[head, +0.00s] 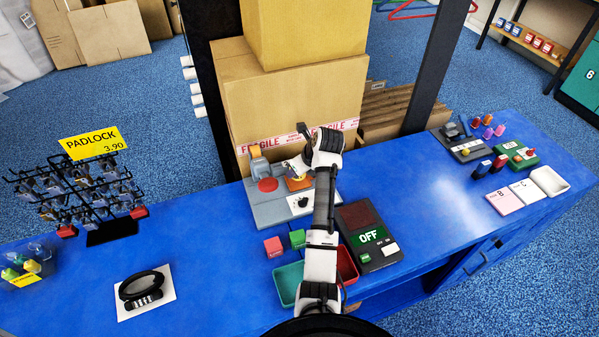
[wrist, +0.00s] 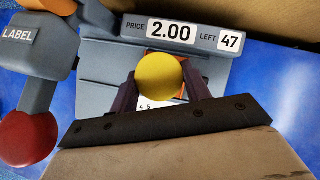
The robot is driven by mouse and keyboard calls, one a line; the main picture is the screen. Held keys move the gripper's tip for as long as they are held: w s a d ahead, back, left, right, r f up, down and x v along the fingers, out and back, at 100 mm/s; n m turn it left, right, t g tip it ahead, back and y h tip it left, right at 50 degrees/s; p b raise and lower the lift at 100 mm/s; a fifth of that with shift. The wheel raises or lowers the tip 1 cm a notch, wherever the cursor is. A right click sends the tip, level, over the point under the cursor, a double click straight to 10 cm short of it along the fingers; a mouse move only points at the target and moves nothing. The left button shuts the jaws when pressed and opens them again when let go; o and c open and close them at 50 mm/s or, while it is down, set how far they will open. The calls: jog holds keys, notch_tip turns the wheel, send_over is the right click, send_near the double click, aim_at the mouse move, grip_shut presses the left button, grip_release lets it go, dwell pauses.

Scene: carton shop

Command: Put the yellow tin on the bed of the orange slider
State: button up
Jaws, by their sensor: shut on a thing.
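The yellow tin (wrist: 155,77) shows as a round yellow top in the wrist view. My gripper (wrist: 160,88) is shut on it, with one dark finger on each side. The orange slider (wrist: 182,90) shows partly behind and beside the tin, on the grey machine. In the head view the orange slider (head: 300,184) lies just under my gripper, beside my wrist. The tin hides much of the slider's bed, and I cannot tell whether the tin touches it.
A price display (wrist: 180,35) stands behind the tin. Cartons (head: 290,95) rise behind. Red and green cubes (head: 273,247) and an OFF panel (head: 370,237) sit in front.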

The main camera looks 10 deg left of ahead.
jog(key=shift+f, duration=1.3)
jog(key=o, duration=0.7)
jog(key=shift+f, duration=0.15)
jog(key=shift+o, duration=0.2)
jog(key=b+v, duration=0.2)
jog(key=v, duration=1)
jog(key=shift+b, duration=0.3)
jog(key=shift+r, duration=0.2)
